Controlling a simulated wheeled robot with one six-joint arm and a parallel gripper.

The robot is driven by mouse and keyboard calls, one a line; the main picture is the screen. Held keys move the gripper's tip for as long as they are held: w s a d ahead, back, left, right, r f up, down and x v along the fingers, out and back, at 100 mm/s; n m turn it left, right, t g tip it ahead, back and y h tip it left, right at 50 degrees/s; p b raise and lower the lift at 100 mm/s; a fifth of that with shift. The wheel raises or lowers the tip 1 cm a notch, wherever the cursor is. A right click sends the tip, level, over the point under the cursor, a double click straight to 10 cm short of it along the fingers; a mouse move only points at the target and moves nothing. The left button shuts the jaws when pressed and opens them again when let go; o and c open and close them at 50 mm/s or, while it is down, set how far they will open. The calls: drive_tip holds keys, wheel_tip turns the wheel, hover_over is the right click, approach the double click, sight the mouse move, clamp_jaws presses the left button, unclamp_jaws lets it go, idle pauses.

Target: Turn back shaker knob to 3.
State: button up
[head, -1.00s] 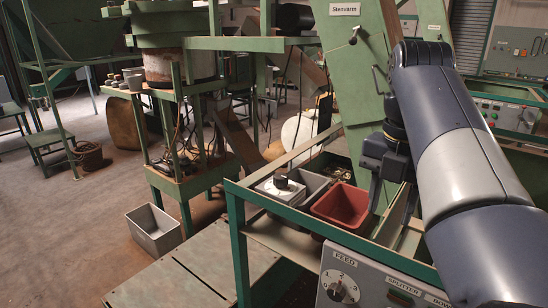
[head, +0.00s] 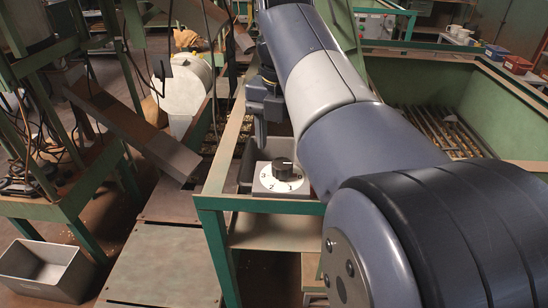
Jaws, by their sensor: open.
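A black round knob (head: 284,168) sits on a white dial plate (head: 262,186) at the near corner of the green frame. The figures 3, 2 and 1 show along the plate's near side, with 3 at the left. I cannot tell which figure the knob's pointer faces, and no name for the knob is readable. My gripper (head: 261,132) points down above and behind the knob in the picture, apart from it. It is open and appears empty; my arm hides part of it.
A grey crate (head: 44,270) stands on the floor at left. A sloping brown chute (head: 135,125) is left of the frame. My arm covers much of the right side.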

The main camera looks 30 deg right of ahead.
sight(282, 164)
drive_tip(key=shift+f, duration=2.75)
drive_tip(key=shift+c, duration=0.4)
drive_tip(key=c, duration=0.9)
